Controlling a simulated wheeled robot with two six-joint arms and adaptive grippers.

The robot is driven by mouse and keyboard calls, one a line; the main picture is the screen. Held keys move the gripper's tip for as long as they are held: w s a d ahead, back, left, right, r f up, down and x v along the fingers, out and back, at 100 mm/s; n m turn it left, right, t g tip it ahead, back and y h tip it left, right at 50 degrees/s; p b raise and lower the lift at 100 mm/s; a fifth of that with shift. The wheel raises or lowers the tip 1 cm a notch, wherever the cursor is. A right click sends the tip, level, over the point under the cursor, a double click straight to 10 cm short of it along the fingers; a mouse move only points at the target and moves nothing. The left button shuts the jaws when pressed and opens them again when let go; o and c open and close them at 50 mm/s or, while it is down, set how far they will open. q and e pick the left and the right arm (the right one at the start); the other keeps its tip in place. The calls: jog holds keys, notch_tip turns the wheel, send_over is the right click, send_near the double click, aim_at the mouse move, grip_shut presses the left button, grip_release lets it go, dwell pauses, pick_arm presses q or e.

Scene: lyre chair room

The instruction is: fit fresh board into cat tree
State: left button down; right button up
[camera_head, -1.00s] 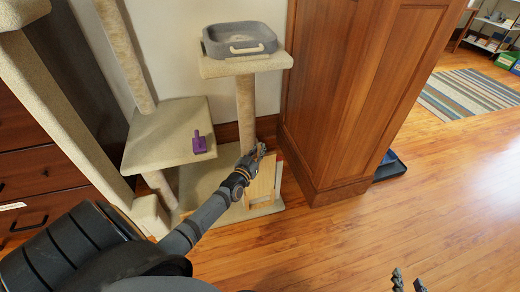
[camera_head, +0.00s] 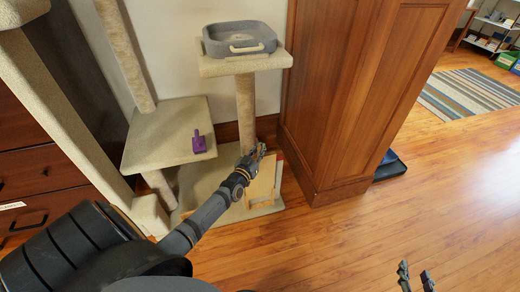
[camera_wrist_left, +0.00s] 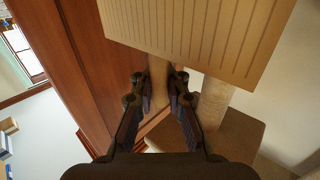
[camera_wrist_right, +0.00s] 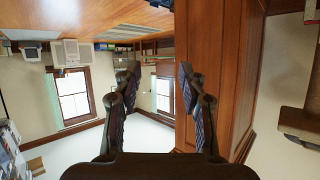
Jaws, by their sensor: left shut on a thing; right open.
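The cat tree is beige, with a square base (camera_head: 197,186), a middle platform (camera_head: 160,135) and a top platform (camera_head: 215,68) on a post (camera_head: 245,105). My left gripper (camera_head: 259,151) is low beside that post, above the base. It is shut on the upper end of a tan board (camera_head: 263,183), which slants over the base. In the left wrist view the board (camera_wrist_left: 200,35) shows its grooved face, with a narrow pale part between the fingertips (camera_wrist_left: 158,82). Whether the board's lower edge is seated is hidden. My right gripper (camera_head: 415,272) is open and empty over the floor.
A grey tray (camera_head: 240,40) stands on the top platform and a purple object (camera_head: 198,144) on the middle one. A wooden cabinet or pillar (camera_head: 345,100) stands close right of the tree. The wooden floor (camera_head: 400,220) in front is clear.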

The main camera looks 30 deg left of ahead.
pick_arm(q)
jog(key=shift+f, duration=0.3)
pick_arm(e)
jog(key=shift+w+d+r+t, duration=0.1)
jog(key=shift+w+r+t, duration=0.25)
jog(key=shift+r, duration=0.4)
jog(key=shift+w+a+r+t, duration=0.1)
jog(key=shift+w+r+t, duration=0.3)
jog(key=shift+r, duration=0.4)
jog(key=shift+w+d+r+t, duration=0.1)
jog(key=shift+w+r+t, duration=0.25)
jog(key=shift+r, duration=0.4)
pick_arm(q)
jog(key=shift+f+b, duration=0.15)
jog(key=shift+b, duration=0.2)
pick_arm(e)
jog(key=shift+w+r+t, duration=0.2)
jog(key=shift+r+t, duration=0.05)
jog(key=shift+r, duration=0.3)
jog(key=shift+w+r+t, duration=0.2)
jog(key=shift+r+t, duration=0.05)
jog(key=shift+r, duration=0.25)
jog(key=shift+r, duration=0.35)
jog(key=shift+w+r+t, duration=0.15)
jog(key=shift+r+t, duration=0.15)
jog(key=shift+r, duration=0.05)
